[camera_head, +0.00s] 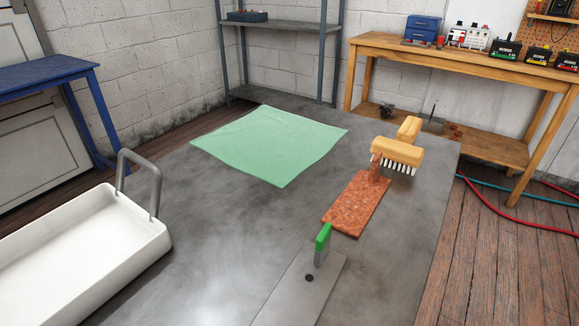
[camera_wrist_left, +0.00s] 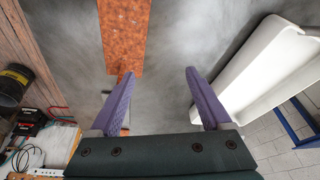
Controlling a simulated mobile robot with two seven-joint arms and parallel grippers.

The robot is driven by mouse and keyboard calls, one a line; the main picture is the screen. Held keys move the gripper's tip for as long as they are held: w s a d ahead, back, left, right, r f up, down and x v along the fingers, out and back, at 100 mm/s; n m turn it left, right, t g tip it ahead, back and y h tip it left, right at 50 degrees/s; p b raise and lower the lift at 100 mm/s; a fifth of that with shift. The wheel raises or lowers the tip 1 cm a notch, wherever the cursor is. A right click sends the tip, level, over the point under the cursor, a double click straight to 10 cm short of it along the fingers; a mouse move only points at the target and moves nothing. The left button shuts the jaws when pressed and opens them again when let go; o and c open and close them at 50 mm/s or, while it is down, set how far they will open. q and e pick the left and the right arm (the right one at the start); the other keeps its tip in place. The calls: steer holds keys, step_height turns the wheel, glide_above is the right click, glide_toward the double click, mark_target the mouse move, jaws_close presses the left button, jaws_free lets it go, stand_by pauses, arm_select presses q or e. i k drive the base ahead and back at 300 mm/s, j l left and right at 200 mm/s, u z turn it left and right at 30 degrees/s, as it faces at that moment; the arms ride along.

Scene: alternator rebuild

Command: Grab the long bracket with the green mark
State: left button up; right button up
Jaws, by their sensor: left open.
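A long grey bracket (camera_head: 300,292) lies at the bottom of the head view, cut off by the lower edge. Its upright tab has a green mark (camera_head: 322,237) on top, and a dark hole shows in its flat plate. A rusty orange bracket (camera_head: 357,205) lies just beyond it, its upright tab at the far end. The rusty bracket (camera_wrist_left: 125,35) also shows in the left wrist view, partly behind the left-hand finger. My left gripper (camera_wrist_left: 160,73) is open with nothing between its purple fingers. I cannot see the green mark there. My right gripper is in neither view.
A yellow brush (camera_head: 398,150) stands by the rusty bracket's far end. A green cloth (camera_head: 272,143) lies at the table's back. A white tray (camera_head: 165,236) with a grey handle is at left. The grey tabletop (camera_head: 215,225) is clear between tray and brackets.

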mark_target(299, 298)
steer(key=i+l+u, duration=0.1)
steer(key=l+u, duration=0.2)
steer(key=u, duration=0.2)
steer(key=l+u, duration=0.3)
steer(key=u, duration=0.2)
steer(key=l+u, duration=0.3)
steer(key=u, duration=0.15)
steer(key=l+u, duration=0.35)
steer(key=u, duration=0.15)
steer(key=k+l+u, duration=0.15)
steer(key=u, duration=0.35)
steer(key=l, duration=0.1)
